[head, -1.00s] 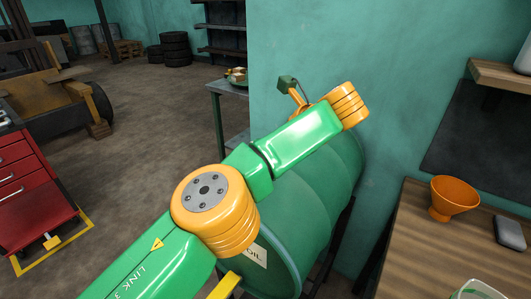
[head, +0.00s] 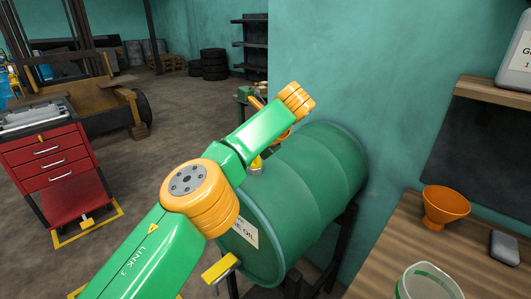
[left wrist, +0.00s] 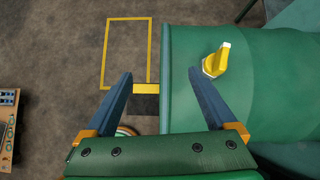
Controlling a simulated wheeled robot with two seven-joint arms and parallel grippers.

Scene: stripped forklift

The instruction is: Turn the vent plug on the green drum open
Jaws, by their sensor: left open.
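The green drum (head: 312,175) lies on its side on a dark stand, with a white oil label on its near end. The yellow vent plug (head: 256,164) sits on the drum's upper side, partly hidden by my left arm. In the left wrist view the plug (left wrist: 216,60) shows whole, its handle slanting up and right. My left gripper (left wrist: 160,73) is open and empty. The plug is right of the right-hand finger, not between the fingers. In the head view my arm mostly hides this gripper. My right gripper is not in view.
A yellow tap (head: 220,268) sticks out from the drum's near end. A wooden bench (head: 400,240) with an orange funnel (head: 446,205) stands at the right. The teal wall is close behind the drum. A red tool cart (head: 52,165) stands left, with open floor between.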

